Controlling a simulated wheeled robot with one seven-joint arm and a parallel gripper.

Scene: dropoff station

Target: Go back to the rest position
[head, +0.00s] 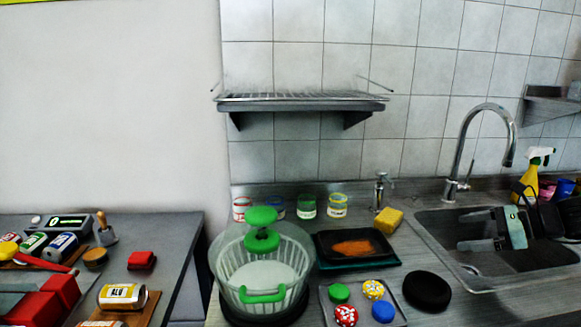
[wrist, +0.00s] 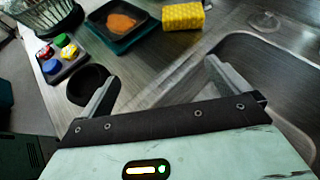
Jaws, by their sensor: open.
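My gripper (head: 464,229) shows at the right of the head view, its mint-green body above the sink. In the wrist view my gripper (wrist: 162,72) has its two grey fingers spread wide apart with nothing between them. Bare grey counter and the sink's edge show beyond the fingers. No held object is in sight.
The sink (head: 490,282) has a tall faucet (head: 462,150). Left of it are a black round object (head: 427,291), a yellow sponge (head: 388,221), a black tray (head: 330,243) and a white basket (head: 222,275). A wall rack (head: 300,103) hangs above. A cluttered side table (head: 180,235) stands left.

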